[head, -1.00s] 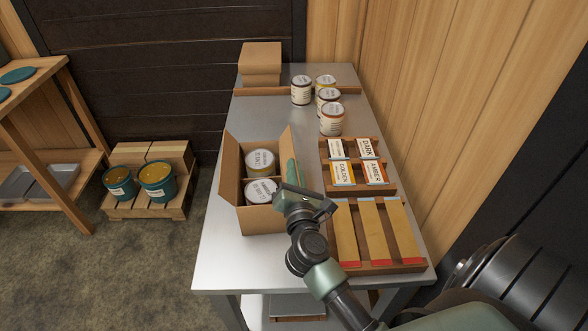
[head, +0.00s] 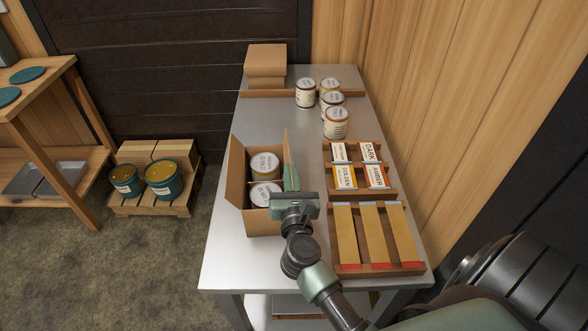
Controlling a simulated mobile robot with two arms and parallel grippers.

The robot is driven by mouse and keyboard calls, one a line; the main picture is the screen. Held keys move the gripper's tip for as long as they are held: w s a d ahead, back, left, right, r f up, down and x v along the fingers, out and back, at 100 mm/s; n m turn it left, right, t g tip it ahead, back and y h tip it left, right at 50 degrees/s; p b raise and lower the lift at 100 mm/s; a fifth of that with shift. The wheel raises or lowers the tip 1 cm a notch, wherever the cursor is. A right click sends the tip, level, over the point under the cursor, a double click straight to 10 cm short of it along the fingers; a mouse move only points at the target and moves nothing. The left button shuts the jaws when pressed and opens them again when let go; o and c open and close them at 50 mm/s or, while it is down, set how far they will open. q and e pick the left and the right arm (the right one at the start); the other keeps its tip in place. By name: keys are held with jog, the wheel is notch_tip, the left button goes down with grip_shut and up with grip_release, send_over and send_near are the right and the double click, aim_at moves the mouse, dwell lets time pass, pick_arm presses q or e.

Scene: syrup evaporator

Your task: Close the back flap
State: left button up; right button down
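An open cardboard box (head: 236,181) stands on the metal table with two lidded cans inside, a rear can (head: 264,164) and a front can (head: 264,193). Its left flap (head: 237,192) hangs outward. The right flap (head: 287,150) stands nearly upright and looks thin, seen almost edge-on. I cannot clearly make out the back flap along the far edge. My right gripper (head: 291,176) is at the box's right side, its green fingers pointing away beside the right flap; whether they touch it or are parted is unclear. My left gripper is not in view.
Right of the box are a tray of label cards (head: 357,193) and a rack with long strips (head: 345,235). Several jars (head: 336,122) and a stack of cardboard (head: 265,62) stand farther back. Bare table (head: 222,255) lies in front and left of the box.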

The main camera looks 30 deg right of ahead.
jog(key=shift+w+a+n+p, duration=0.2)
jog(key=shift+a+n+p, duration=0.2)
jog(key=shift+n, duration=0.6)
jog(key=shift+f, duration=0.1)
jog(key=c, duration=1.6)
grip_release()
jog(key=shift+c, duration=0.2)
jog(key=b+v, duration=0.2)
jog(key=v, duration=0.4)
jog(key=shift+s+a+f, duration=0.1)
jog(key=shift+s+a, duration=0.05)
jog(key=shift+s, duration=0.15)
jog(key=shift+s+a, duration=0.3)
jog(key=shift+s, duration=0.25)
